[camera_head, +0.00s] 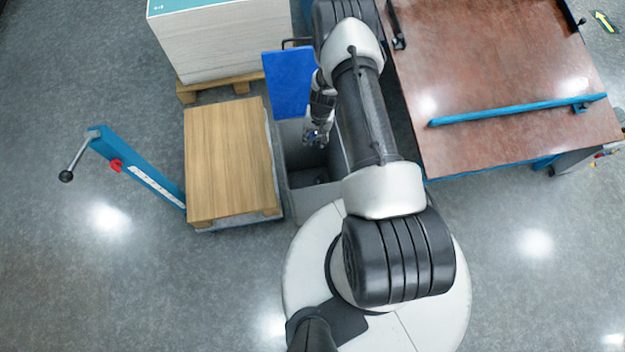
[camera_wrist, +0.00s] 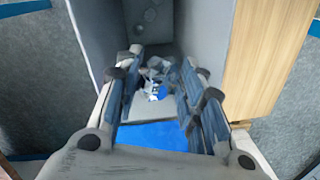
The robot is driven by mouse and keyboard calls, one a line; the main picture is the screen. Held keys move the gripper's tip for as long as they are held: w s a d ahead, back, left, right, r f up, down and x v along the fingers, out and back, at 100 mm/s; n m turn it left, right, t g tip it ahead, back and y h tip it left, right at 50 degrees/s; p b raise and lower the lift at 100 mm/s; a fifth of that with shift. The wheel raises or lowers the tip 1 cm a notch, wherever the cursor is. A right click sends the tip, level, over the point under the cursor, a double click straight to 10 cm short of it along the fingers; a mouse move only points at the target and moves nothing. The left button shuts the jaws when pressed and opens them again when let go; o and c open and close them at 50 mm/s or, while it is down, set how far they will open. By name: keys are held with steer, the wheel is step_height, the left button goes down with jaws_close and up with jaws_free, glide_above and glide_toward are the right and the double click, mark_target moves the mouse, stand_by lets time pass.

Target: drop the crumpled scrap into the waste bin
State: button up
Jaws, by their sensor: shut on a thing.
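The crumpled scrap (camera_wrist: 157,86) is a small grey-white wad with a blue patch, held between the fingers of my gripper (camera_wrist: 160,95) in the wrist view. My gripper (camera_head: 318,138) points down over the waste bin in the head view, where the scrap is too small to make out clearly. The waste bin (camera_head: 308,202) is a grey open box, with its blue lid (camera_head: 288,82) raised at the back. The grey bin wall (camera_wrist: 205,35) also shows in the wrist view. My arm hides part of the bin's right side.
A low wood-topped stack (camera_head: 228,160) stands close to the bin's left, beside a blue post with a crank handle (camera_head: 140,170). A pale sheet stack (camera_head: 208,45) on a pallet is behind. A brown-topped table (camera_head: 500,75) with a blue bar is right. Open floor lies in front.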

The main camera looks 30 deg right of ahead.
steer(key=shift+d+f+m, duration=0.15)
steer(key=shift+d+f, duration=0.15)
steer(key=shift+f, duration=0.2)
steer(key=shift+d+f+m, duration=0.15)
steer(key=shift+d+f, duration=0.1)
steer(key=shift+f, duration=0.25)
steer(key=shift+f+b, duration=1.95)
steer(key=shift+f, duration=1)
steer(key=o, duration=0.8)
steer(key=shift+r, duration=0.15)
steer(key=r, duration=0.8)
steer(key=d+r, duration=0.1)
steer(key=r, duration=0.2)
steer(key=shift+s+r, duration=0.3)
steer(key=shift+r, duration=0.1)
